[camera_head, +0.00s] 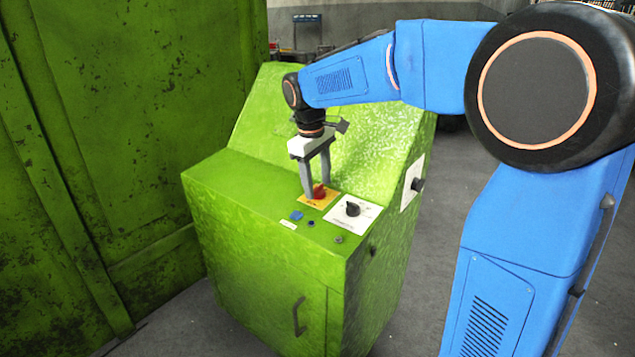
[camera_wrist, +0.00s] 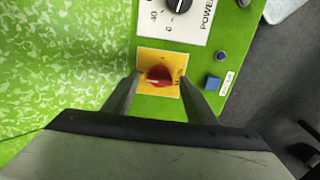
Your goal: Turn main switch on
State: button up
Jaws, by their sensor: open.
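The main switch appears as a red rotary knob (camera_head: 319,192) on a yellow plate (camera_head: 309,203), set in the top of the green control cabinet. In the wrist view the red knob (camera_wrist: 158,77) sits on its yellow plate (camera_wrist: 145,57), with a light mark on the knob. My gripper (camera_head: 316,190) points down over the knob. In the wrist view my gripper's (camera_wrist: 160,88) two fingers are apart, one on each side of the plate's near part, with the knob between or just beyond their tips. I cannot tell whether the fingers touch the knob.
A white POWER dial plate (camera_head: 338,222) with a black knob (camera_head: 353,209) lies right of the switch. A blue button (camera_head: 297,215) and small dark buttons are nearby. A large green machine wall (camera_head: 120,130) stands left.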

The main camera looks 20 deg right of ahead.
jog(key=c, duration=1.1)
jog(key=shift+m, duration=0.3)
jog(key=m, duration=0.3)
jog(key=shift+m, duration=0.3)
jog(key=m, duration=0.4)
jog(key=shift+a, duration=0.1)
jog(key=m, duration=0.9)
jog(key=shift+m, duration=0.3)
